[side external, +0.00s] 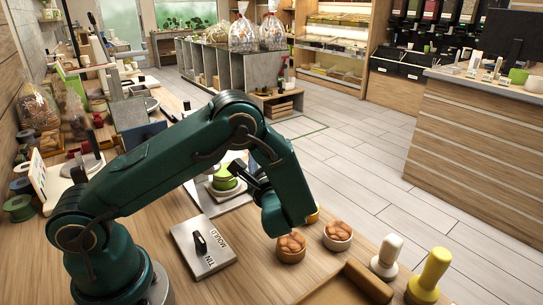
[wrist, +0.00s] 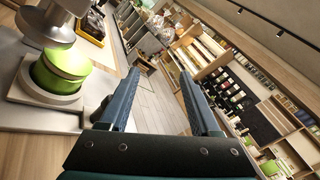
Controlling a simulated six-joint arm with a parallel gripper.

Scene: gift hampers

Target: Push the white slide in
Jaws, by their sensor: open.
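A green round tin (side external: 224,179) sits on a pale round holder on a white-grey plate at the press, behind my arm. In the wrist view the green tin (wrist: 62,68) sits in a white holder (wrist: 42,92) at the left, under a grey metal press head (wrist: 48,22). The holder looks like the white slide, but I cannot tell how far out it is. My gripper (wrist: 158,74) is open, with nothing between its two fingers. In the side view my gripper (side external: 243,180) is just right of the green tin, partly hidden by my arm.
Bowls of brown items (side external: 291,247), a white-handled stamp (side external: 387,257) and a yellow one (side external: 429,276) stand at the right. The left side is crowded with spools and bags.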

